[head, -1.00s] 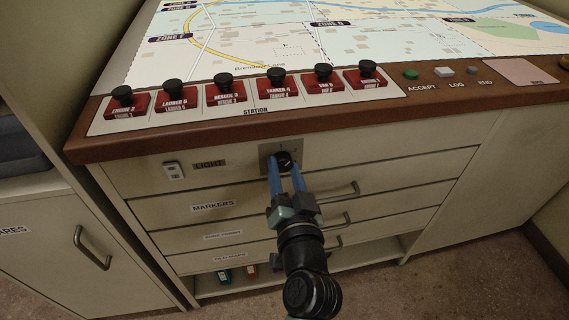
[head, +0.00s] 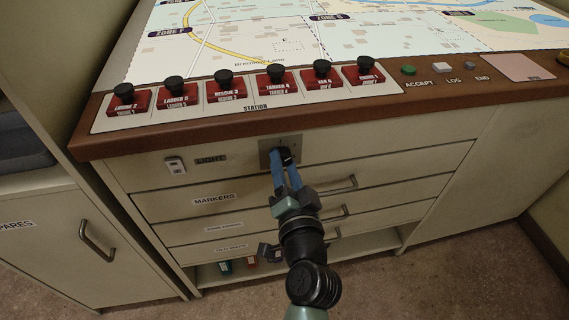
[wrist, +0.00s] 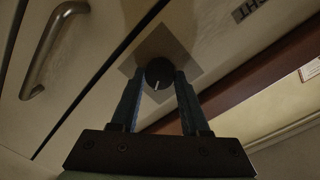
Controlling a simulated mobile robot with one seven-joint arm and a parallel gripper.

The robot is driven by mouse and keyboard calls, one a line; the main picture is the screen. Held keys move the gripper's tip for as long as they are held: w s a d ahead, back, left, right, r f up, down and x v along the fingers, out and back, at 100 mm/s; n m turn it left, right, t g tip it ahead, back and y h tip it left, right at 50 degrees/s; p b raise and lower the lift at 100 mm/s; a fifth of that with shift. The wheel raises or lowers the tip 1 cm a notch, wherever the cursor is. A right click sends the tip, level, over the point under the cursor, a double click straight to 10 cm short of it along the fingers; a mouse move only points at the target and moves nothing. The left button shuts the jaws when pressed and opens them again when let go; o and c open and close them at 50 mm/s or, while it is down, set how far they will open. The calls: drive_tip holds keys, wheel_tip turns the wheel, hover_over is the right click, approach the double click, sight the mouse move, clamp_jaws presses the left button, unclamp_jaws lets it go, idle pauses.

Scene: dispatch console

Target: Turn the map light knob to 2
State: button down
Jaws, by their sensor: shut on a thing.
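The map light knob (head: 286,157) is a small black round knob on a square grey plate (head: 266,146) in the drawer front, right of the LIGHT label (head: 210,160). My gripper (head: 281,156) reaches up to it with two blue fingers, one on each side, shut on the knob. In the wrist view the knob (wrist: 159,73) sits between the fingertips (wrist: 159,78). A short white pointer line on its face points toward the bottom of that picture. The fingers hide part of the plate, and I cannot read any numbers there.
The brown console edge (head: 200,141) overhangs just above, with several red station buttons and the map on top. Drawer handles (head: 340,184) stick out right of and below my gripper.

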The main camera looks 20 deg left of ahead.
drive_tip(key=shift+f, duration=0.1)
drive_tip(key=shift+c, duration=1.9)
unclamp_jaws()
drive_tip(key=v, duration=1.3)
